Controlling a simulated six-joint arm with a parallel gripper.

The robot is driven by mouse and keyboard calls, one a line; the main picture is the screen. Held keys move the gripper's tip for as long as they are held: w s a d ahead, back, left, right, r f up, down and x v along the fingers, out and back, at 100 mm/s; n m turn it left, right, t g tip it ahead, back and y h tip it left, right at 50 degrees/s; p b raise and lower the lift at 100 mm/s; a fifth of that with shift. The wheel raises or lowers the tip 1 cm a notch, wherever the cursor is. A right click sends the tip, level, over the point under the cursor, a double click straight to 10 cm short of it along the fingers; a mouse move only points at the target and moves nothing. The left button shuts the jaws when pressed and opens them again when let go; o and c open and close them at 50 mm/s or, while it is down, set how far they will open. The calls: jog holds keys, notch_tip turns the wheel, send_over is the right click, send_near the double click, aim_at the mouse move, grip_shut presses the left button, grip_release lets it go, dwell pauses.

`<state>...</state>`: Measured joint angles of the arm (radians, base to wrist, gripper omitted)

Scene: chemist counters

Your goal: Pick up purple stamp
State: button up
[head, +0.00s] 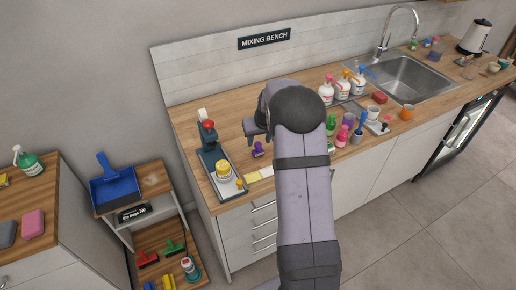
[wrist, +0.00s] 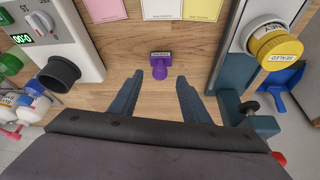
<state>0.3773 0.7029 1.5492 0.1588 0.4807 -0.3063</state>
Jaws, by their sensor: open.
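The purple stamp (wrist: 160,66) stands on the wooden counter in the wrist view, just beyond and between my fingertips. It is small, with a rounded knob and a wider labelled end. In the head view the purple stamp (head: 258,149) is on the mixing bench, just left of my arm. My gripper (wrist: 158,84) is open, with its two dark fingers apart and nothing between them. In the head view my gripper (head: 252,131) shows only in part, close to the stamp; my arm hides the rest.
A dark press with a yellow-lidded jar (wrist: 278,46) stands on one side of the stamp, and a white device with a dial (wrist: 45,30) on the other. Pink, white and yellow paper pads (wrist: 162,8) lie beyond it. Bare wood surrounds the stamp. Bottles (head: 327,90) stand right of my arm.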

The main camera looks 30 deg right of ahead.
aim_at(258, 144)
jog(key=shift+p+x, duration=0.65)
jog(key=shift+x, duration=0.95)
jog(key=shift+c, duration=0.4)
grip_shut()
notch_tip(258, 144, up, 10)
jog(key=b, duration=0.3)
jog(key=shift+b, duration=0.4)
